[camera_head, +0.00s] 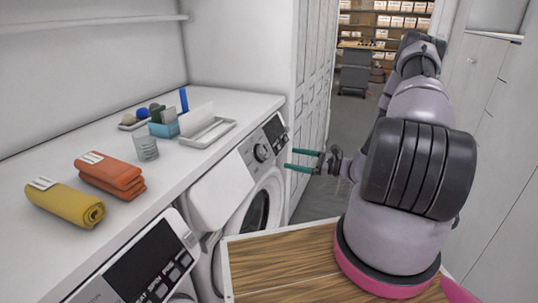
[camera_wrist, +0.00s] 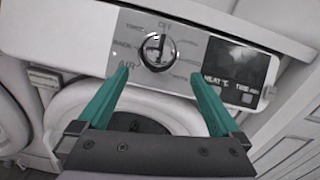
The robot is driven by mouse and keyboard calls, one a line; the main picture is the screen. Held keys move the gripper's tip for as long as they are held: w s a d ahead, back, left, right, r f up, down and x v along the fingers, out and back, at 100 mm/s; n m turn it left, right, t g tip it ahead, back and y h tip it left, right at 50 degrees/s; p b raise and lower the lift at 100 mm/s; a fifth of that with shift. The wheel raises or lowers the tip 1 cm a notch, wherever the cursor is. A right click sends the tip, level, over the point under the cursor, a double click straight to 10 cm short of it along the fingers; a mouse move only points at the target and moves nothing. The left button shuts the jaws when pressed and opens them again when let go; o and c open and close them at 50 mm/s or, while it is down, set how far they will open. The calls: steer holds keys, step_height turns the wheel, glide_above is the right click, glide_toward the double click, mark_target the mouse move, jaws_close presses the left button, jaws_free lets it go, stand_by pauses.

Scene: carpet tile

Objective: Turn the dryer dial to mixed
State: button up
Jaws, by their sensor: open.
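The dryer dial (camera_head: 262,153) is a round silver knob on the front panel of the far machine, the dryer (camera_head: 277,185). In the wrist view the dial (camera_wrist: 158,48) is near the top centre, with printed words around it. "OFF" stands above it and "AIR" at lower left; the other words are too blurred to read surely. The dial's mark seems to point up towards OFF. My gripper (camera_head: 287,159) is open and empty, with teal fingers in front of the panel. In the wrist view its fingertips (camera_wrist: 159,73) are spread to either side, just below the dial, apart from it.
A dark display (camera_wrist: 236,72) is right of the dial. A second machine with a control panel (camera_head: 140,272) is nearer. The counter holds folded orange cloths (camera_head: 110,175), a yellow rolled towel (camera_head: 65,203), a glass (camera_head: 145,148) and a white tray (camera_head: 207,132). A wooden surface (camera_head: 280,265) lies below my arm.

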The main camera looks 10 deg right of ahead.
mark_target(268, 153)
steer(key=x, duration=1)
steer(key=shift+w+a, duration=0.15)
steer(key=c, duration=1.3)
steer(key=shift+o, duration=0.2)
